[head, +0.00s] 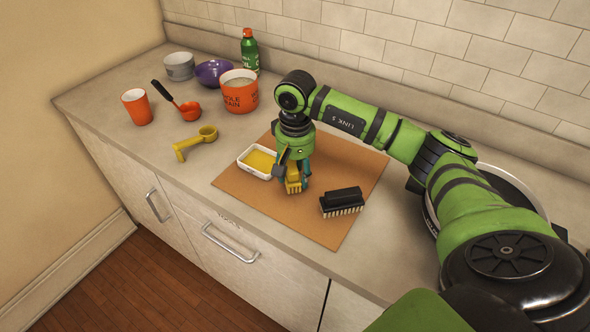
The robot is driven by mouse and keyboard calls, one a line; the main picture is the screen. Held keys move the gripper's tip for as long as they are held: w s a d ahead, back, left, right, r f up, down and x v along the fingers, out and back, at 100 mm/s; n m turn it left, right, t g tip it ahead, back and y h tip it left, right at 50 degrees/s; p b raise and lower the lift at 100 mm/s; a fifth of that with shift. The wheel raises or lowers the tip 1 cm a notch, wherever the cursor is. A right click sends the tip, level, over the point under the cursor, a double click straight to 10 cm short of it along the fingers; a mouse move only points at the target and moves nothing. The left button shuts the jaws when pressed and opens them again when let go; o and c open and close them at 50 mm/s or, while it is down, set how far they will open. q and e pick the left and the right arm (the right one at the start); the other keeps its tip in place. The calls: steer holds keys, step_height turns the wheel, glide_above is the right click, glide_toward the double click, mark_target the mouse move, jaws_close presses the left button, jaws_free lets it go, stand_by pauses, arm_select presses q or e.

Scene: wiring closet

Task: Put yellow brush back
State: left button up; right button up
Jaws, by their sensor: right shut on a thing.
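A yellow brush (293,184) with pale bristles is upright between the fingers of my right gripper (293,178), which is shut on it. The brush is over the brown mat (262,202), or just touching it; I cannot tell which. To its left, a small white tray (243,160) with a yellow inside sits at the mat's left side. A black brush (342,201) with pale bristles stands bristles down on the mat, right of my gripper. The gripper hides part of the yellow brush and of the mat behind it. My left gripper is not in view.
A yellow scoop (196,142), an orange cup (137,108), a red ladle (187,107), an orange canister (239,92), a purple bowl (213,72), a grey bowl (180,66) and a green bottle (249,52) stand at the back left. A round rimmed thing (512,187) is partly behind my arm.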

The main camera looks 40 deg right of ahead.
mark_target(295, 165)
steer(key=shift+f+b, duration=0.45)
steer(key=shift+f, duration=0.4)
steer(key=shift+f+b, duration=0.45)
steer(key=o, duration=1.1)
steer(key=shift+o, duration=0.2)
steer(key=o, duration=0.6)
steer(key=shift+c, duration=0.2)
steer(key=shift+r, duration=0.15)
steer(key=shift+r+p, duration=2.3)
steer(key=shift+r, duration=1.6)
